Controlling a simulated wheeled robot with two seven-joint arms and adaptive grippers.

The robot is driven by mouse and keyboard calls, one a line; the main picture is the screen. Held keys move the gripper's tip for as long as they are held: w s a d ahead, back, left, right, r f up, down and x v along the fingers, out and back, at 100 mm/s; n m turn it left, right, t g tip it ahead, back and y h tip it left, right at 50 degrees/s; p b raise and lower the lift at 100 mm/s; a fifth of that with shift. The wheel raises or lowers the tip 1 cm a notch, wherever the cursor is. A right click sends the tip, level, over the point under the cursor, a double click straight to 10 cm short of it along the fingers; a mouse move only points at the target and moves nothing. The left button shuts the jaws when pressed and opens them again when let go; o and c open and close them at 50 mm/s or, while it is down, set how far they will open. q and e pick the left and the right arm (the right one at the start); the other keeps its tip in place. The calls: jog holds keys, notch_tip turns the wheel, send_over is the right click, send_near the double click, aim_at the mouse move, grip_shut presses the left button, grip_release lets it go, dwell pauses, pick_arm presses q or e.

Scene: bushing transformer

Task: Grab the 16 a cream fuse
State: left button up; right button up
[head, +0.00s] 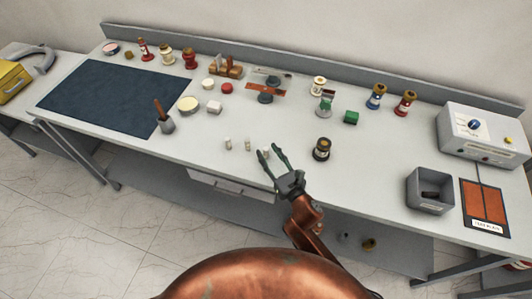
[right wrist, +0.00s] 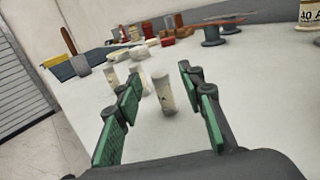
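Three small pale cylinders, apparently the cream fuses, stand upright in a row near the table's front edge in the head view: a left one (head: 228,143), a middle one (head: 247,144) and a right one (head: 265,152). Their ratings are too small to read. My right gripper (head: 268,151) is open, its green fingers around the right fuse. In the right wrist view that fuse (right wrist: 164,95) stands between the open fingers, with gaps on both sides. The other fuses (right wrist: 114,78) show beyond the left finger, partly hidden. My left gripper is out of view.
A dark round jar (head: 322,149) stands right of my right gripper. A white block (head: 214,107) and a round cream-topped tin (head: 188,104) lie behind the fuses. A grey bin (head: 430,192) is at the right. The table around the fuses is mostly clear.

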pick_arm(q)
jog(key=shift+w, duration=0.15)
pick_arm(e)
jog(key=shift+c, duration=0.7)
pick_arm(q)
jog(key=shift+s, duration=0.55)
pick_arm(e)
grip_shut()
jog(key=shift+r, duration=0.55)
jog(key=r, duration=0.1)
jog(key=r+p, duration=0.1)
jog(key=r, duration=0.1)
jog(key=shift+s, duration=0.25)
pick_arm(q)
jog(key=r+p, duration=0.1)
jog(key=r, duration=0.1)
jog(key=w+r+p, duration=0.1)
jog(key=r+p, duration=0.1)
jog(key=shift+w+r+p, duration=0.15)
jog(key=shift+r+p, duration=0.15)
pick_arm(e)
jog(key=s+d+r, duration=0.2)
jog(key=s+r, duration=0.7)
jog(key=s, duration=0.4)
jog(key=shift+s+d, duration=0.15)
jog(key=shift+d, duration=0.25)
